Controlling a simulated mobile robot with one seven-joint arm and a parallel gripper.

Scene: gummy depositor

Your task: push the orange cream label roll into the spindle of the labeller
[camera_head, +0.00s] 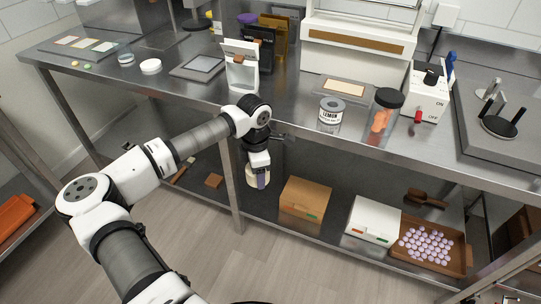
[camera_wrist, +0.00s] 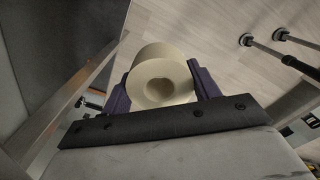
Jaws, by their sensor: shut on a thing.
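My gripper (camera_head: 261,178) hangs below the front edge of the steel table, in front of the lower shelf. It is shut on a cream-coloured roll (camera_head: 256,183). In the wrist view the roll (camera_wrist: 152,58) sits between the two purple fingers of my gripper (camera_wrist: 162,84), its round core hole facing the camera. No print on the roll can be read. No spindle is visible near the roll. A white upright stand (camera_head: 239,72) on the table above may be the labeller, but I cannot tell for sure.
The lower shelf holds a brown box (camera_head: 305,197), a white box (camera_head: 371,222) and a tray (camera_head: 459,250) of pale pieces. A table leg (camera_head: 231,190) is close to my gripper.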

